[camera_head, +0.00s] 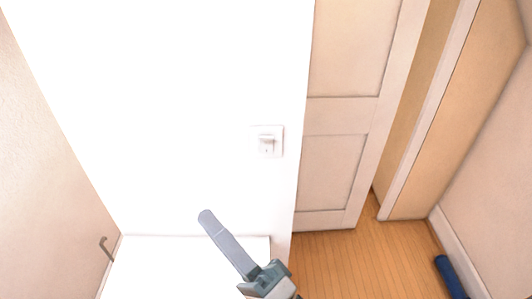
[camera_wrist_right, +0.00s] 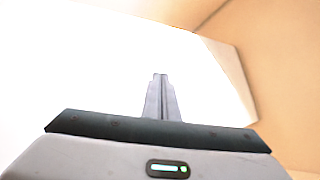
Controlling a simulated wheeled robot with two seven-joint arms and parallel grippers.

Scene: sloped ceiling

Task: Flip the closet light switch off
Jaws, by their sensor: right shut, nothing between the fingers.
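The light switch (camera_head: 267,142) is a small white plate with a raised toggle on the bright white wall, close to the wall's right edge. My right gripper (camera_head: 206,216) comes in from the bottom of the head view, its fingers pointing up and left. Its fingertips appear below and left of the switch in the picture, apart from it. In the right wrist view the fingers (camera_wrist_right: 160,78) are together with nothing between them, against a white surface. The switch cannot be made out in the wrist view. My left gripper is not in view.
A panelled door (camera_head: 335,170) stands right of the white wall, with wooden floor (camera_head: 350,262) in front. A dark blue object (camera_head: 450,277) lies at lower right. A metal hook or handle (camera_head: 106,247) is on the left side. A white surface (camera_head: 160,265) lies below the wall.

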